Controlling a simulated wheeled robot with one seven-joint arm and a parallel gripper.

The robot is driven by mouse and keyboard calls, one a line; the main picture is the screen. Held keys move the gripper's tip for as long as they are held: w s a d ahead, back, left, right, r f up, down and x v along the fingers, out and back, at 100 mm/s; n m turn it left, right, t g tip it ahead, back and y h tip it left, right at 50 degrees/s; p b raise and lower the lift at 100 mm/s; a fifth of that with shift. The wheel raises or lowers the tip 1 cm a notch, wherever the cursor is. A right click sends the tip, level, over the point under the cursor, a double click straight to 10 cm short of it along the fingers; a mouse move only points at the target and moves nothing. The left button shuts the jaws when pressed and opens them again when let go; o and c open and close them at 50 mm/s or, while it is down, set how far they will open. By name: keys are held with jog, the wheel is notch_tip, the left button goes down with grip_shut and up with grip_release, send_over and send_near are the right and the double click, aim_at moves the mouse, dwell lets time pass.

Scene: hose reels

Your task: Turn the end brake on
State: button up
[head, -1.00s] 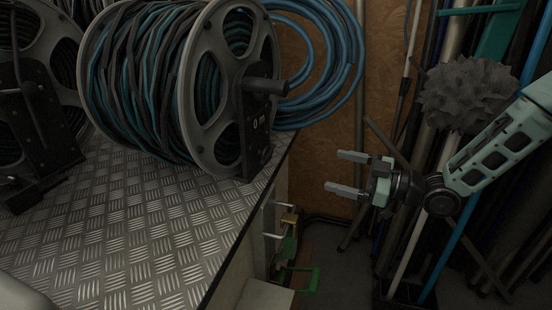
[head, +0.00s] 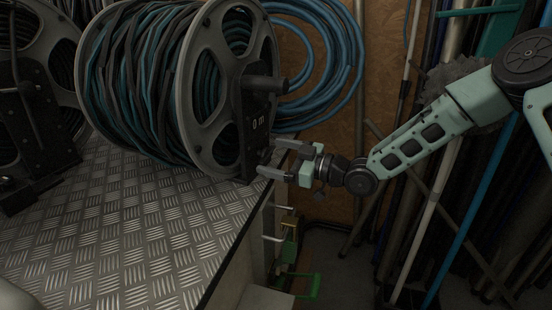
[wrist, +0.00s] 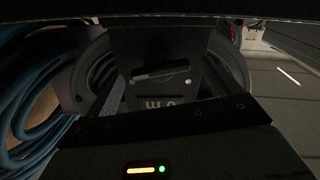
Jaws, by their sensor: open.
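The end hose reel (head: 196,140) stands upright near the bench's right edge, wound with dark and teal hose. Its black end bracket (head: 254,128) carries a "0 m" mark and a thick dark handle (head: 264,84) sticking out to the right. The bracket also shows face-on in the wrist view (wrist: 150,55), with its mark upside down and a dark bar across it. My gripper (head: 267,157) is open, its fingers pointing left at the lower part of the bracket. I cannot tell if they touch it. No separate brake part can be made out clearly; the shade hides detail.
A second reel with a black bracket (head: 40,115) stands to the left on the tread-plate bench (head: 150,225). Coiled blue hose (head: 345,60) hangs on the wall behind. Poles and a brush head lean at the right. Green-handled items (head: 302,283) sit below the bench edge.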

jog(key=shift+w+a, duration=0.1)
jog(key=shift+a, duration=0.1)
jog(key=c, duration=1)
jog(key=shift+r+m+p, duration=0.2)
jog(key=shift+m+p, duration=0.6)
jog(key=shift+p, duration=0.25)
jog(key=shift+o, duration=0.2)
jog(key=shift+f+m, duration=0.2)
jog(key=shift+m, duration=0.3)
jog(key=o, duration=1)
jog(key=shift+c, duration=0.2)
